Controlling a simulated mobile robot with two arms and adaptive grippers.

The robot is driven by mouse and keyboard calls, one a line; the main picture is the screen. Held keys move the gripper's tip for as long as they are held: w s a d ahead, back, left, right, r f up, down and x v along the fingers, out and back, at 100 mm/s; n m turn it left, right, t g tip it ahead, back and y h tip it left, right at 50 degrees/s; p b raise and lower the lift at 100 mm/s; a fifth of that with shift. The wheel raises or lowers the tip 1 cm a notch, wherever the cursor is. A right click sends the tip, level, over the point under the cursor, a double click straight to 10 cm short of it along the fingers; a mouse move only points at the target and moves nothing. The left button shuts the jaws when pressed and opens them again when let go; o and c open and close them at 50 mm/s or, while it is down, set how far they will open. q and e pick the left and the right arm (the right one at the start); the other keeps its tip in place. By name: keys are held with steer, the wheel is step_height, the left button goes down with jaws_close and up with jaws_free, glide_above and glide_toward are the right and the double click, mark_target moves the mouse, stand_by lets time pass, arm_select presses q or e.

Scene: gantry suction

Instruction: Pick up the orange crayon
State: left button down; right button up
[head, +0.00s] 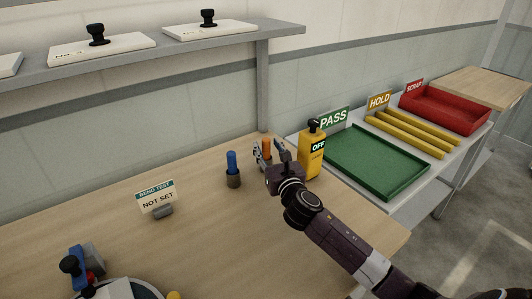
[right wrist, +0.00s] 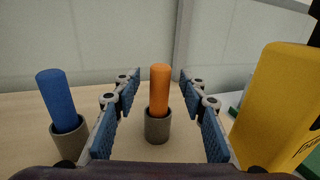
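The orange crayon (right wrist: 160,90) stands upright in a small grey cup (right wrist: 158,127) on the wooden table. Clear gaps show between the pads and the crayon. My left gripper is not in the frames.
A blue crayon (head: 231,162) stands in its own cup to the left.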

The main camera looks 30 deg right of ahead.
steer(key=shift+w+d, duration=0.15)
steer(key=shift+w, duration=0.8)
jaws_close()
